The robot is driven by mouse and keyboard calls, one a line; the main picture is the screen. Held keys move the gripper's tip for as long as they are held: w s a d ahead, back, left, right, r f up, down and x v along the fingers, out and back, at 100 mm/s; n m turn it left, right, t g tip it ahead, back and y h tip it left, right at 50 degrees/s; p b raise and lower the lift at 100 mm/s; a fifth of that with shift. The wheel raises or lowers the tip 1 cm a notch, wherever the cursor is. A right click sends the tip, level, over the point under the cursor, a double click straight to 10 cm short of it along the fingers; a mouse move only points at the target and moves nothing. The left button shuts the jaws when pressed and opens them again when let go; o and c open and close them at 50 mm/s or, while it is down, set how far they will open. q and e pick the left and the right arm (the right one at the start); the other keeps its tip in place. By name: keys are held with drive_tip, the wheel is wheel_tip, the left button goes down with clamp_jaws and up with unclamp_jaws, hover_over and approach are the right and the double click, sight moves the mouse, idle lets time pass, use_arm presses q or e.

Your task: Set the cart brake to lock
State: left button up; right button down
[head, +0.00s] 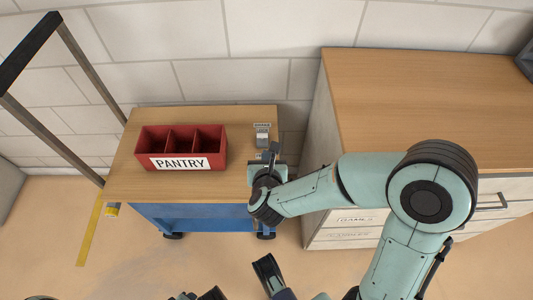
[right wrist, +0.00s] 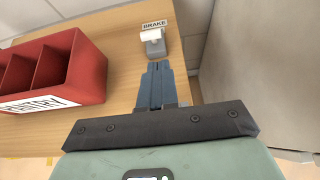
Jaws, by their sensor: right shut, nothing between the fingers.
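The cart has a wooden top (head: 235,185) over a blue body. The brake (head: 262,138) sits near the top's back right corner, a small grey block with a pale lever part. In the right wrist view the brake (right wrist: 154,45) has a label reading BRAKE behind it. My right gripper (head: 273,149) is over the cart's right side, just in front of the brake. Its fingers (right wrist: 155,68) are together, empty and pointing at the brake, with a small gap visible. Dark parts of mine show at the head view's bottom edge; my left gripper's jaws cannot be made out.
A red divided bin (head: 180,162) labelled PANTRY stands on the cart, left of the brake; it looks empty. The cart's dark handle frame (head: 52,140) rises at the left. A wood-topped cabinet (head: 400,95) stands close on the right. The block wall is behind.

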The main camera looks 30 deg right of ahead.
use_arm(q)
drive_tip(key=shift+g, duration=0.7)
drive_tip(key=s+f, duration=0.1)
drive_tip(key=s+f+b, duration=0.1)
drive_tip(key=s+f, duration=0.1)
drive_tip(key=shift+s+a+f+b, duration=0.1)
drive_tip(key=shift+s+a+b, duration=0.15)
drive_tip(key=shift+b, duration=0.05)
use_arm(e)
drive_tip(key=x, duration=0.8)
